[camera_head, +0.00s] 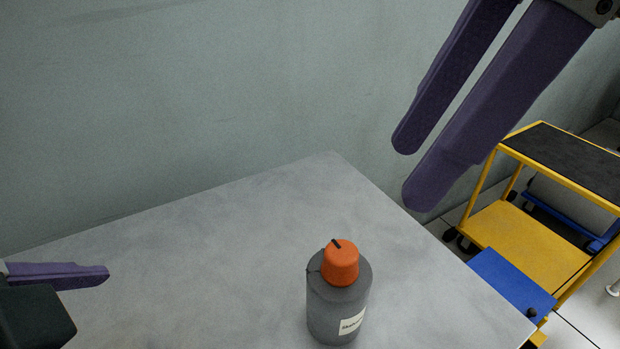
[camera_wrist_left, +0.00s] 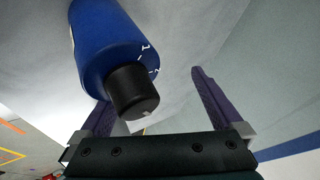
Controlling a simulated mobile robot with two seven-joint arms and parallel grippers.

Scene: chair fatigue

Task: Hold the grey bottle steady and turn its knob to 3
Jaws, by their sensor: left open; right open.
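The grey bottle (camera_head: 332,312) stands upright on the table, low and right of centre in the head view. Its orange knob (camera_head: 341,264) has a black pointer mark on top toward the far left; scale numbers are not readable. My right gripper (camera_head: 408,176) is open and empty, above and to the right of the bottle, apart from it. My left gripper (camera_head: 82,275) is at the left edge, partly cut off, well away from the grey bottle. In the left wrist view it (camera_wrist_left: 148,92) is open, one finger partly hidden behind a blue bottle's black knob.
The blue bottle (camera_wrist_left: 100,43) with a black knob (camera_wrist_left: 132,92) shows close to my left gripper. The pale table (camera_head: 220,240) is clear left of and behind the grey bottle. A yellow trolley (camera_head: 525,240) and a blue box (camera_head: 512,283) stand beyond its right edge.

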